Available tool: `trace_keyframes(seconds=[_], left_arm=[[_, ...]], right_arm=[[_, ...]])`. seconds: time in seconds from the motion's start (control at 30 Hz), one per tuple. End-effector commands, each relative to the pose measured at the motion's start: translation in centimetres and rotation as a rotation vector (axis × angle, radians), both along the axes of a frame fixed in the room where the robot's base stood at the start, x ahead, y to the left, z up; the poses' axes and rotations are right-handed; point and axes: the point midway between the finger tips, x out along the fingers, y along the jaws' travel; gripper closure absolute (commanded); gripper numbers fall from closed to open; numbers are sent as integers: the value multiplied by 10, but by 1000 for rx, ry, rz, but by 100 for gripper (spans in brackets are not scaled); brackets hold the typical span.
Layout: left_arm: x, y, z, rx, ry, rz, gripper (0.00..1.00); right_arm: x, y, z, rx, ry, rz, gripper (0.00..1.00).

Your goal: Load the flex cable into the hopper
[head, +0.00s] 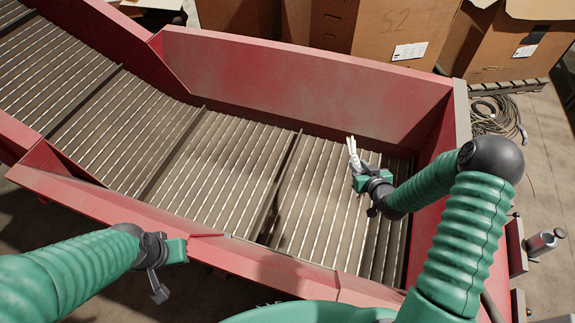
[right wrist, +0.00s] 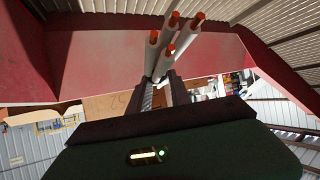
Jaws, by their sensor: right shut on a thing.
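The flex cable (head: 351,147) is a short piece with several pale grey cores, held upright in my right gripper (head: 358,167). In the right wrist view the flex cable (right wrist: 166,50) shows orange-copper core ends pointing away from the fingers. My right gripper (right wrist: 160,93) is shut on it, over the right end of the hopper (head: 300,75). The hopper has red walls and a slatted bed (head: 225,165). The cable's height above the slats is hard to judge. My left gripper (head: 168,258) is by the near red wall; its fingers are unclear.
Cardboard boxes (head: 405,30) stand behind the far wall. A coil of dark cable (head: 495,115) lies on the floor at the right. A metal cylinder (head: 541,242) sticks out beyond the hopper's right side. The visible slatted bed is bare, crossed by dark bars.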

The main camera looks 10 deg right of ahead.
Motion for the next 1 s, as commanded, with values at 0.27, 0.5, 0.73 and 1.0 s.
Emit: trace_keyframes(seconds=[0.27,0.5,0.73,1.0], left_arm=[[0,0,-1,0,-1,0,100],[0,0,-1,0,-1,0,100],[0,0,-1,0,-1,0,100],[0,0,1,0,0,0,100]], right_arm=[[0,-1,-1,0,-1,-1,74],[0,-1,-1,1,-1,0,51],[-1,-1,-1,1,0,0,51],[-40,0,22,-1,0,-3,51]])
